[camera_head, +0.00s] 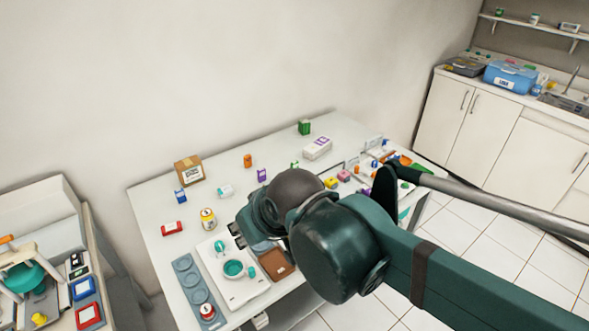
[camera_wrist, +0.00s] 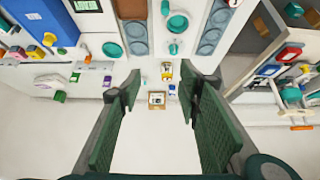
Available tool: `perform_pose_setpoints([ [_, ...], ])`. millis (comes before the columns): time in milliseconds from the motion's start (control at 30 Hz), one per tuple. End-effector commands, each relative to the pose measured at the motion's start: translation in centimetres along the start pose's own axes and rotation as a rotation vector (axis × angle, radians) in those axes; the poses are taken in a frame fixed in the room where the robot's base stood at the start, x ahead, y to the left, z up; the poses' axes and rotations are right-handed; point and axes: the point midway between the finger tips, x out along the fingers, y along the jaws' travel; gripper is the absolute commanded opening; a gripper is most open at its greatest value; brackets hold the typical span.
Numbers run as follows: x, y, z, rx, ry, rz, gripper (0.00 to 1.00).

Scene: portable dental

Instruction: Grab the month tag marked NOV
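No tag with a readable NOV mark shows in either view. Small coloured pieces lie at the right of the white table, among them a yellow one (camera_head: 330,182) and a pink one (camera_head: 343,176); their lettering is too small to read, so I cannot tell whether they are month tags. In the wrist view my gripper (camera_wrist: 151,95) is open and empty, its two dark green fingers wide apart above the table. A cardboard box (camera_wrist: 157,99) shows between the fingertips, well below them.
The white table (camera_head: 150,205) carries a cardboard box (camera_head: 188,171), a red block (camera_head: 172,229), a yellow can (camera_head: 208,218), a teal bowl (camera_head: 233,268) and a green box (camera_head: 304,127). A cart with trays stands at left. A counter with a blue bin (camera_head: 510,77) is at far right.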

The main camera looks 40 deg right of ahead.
Motion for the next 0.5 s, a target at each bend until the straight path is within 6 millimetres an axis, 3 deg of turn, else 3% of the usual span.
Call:
perform_pose_setpoints([
  [500, 0.0, 0.18, -0.4, 0.01, -0.004, 0.004, 0.27],
])
